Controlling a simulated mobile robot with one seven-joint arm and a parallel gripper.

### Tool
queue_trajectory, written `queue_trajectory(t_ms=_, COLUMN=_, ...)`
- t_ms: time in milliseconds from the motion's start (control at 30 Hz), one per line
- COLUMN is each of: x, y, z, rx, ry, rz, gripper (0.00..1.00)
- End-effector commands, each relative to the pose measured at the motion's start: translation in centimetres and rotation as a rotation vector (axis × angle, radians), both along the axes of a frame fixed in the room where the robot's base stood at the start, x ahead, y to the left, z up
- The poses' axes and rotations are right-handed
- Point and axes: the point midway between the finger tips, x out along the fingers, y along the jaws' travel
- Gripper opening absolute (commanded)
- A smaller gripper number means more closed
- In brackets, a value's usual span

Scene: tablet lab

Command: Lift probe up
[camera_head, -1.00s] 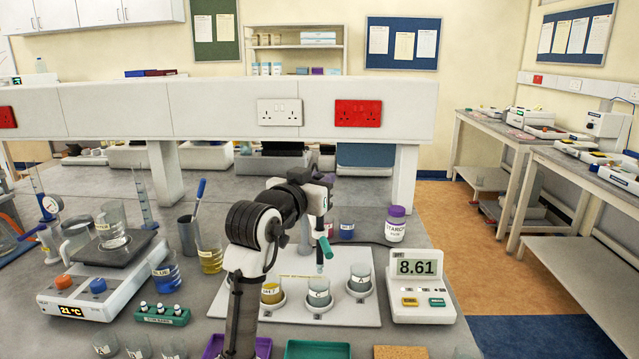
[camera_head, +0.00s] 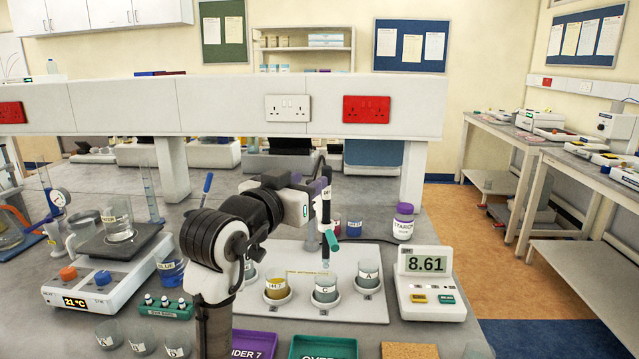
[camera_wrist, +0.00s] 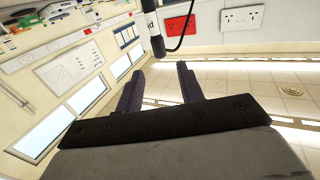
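The probe (camera_head: 326,255) is a slim upright rod with a teal part near its middle. In the head view its lower end is over or in the cup marked C (camera_head: 326,293); I cannot tell which. In the wrist view a white and black upright cylinder (camera_wrist: 152,28) with a black cable, apparently the probe's upper body, shows beyond my fingertips. My gripper (camera_wrist: 160,72) has two dark purple fingers standing apart, with nothing visible clamped between them. In the head view my gripper (camera_head: 324,205) is close to the probe's upper part; contact is unclear.
The pH cup (camera_head: 277,288) and cup A (camera_head: 367,274) stand beside cup C on the white board (camera_head: 345,309). A meter reading 8.61 (camera_head: 428,263) is to the right. A purple-capped bottle (camera_head: 403,222) stands behind. Green (camera_head: 323,347) and purple trays (camera_head: 255,345) lie in front.

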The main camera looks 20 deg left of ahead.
Motion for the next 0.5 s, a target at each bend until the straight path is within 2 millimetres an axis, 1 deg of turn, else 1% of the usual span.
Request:
queue_trajectory(t_ms=33, x=-1.2, y=0.2, z=-0.2, rx=0.002, ry=-0.003, rz=0.002, gripper=0.38)
queue_trajectory(t_ms=200, x=-3.9, y=0.6, z=-0.1, rx=0.0, ry=-0.002, rz=0.002, gripper=0.38)
queue_trajectory(t_ms=333, x=-4.9, y=0.6, z=0.0, rx=0.0, ry=-0.001, rz=0.0, gripper=0.38)
queue_trajectory(t_ms=500, x=-5.3, y=0.7, z=0.1, rx=0.0, ry=-0.001, rz=0.0, gripper=0.38)
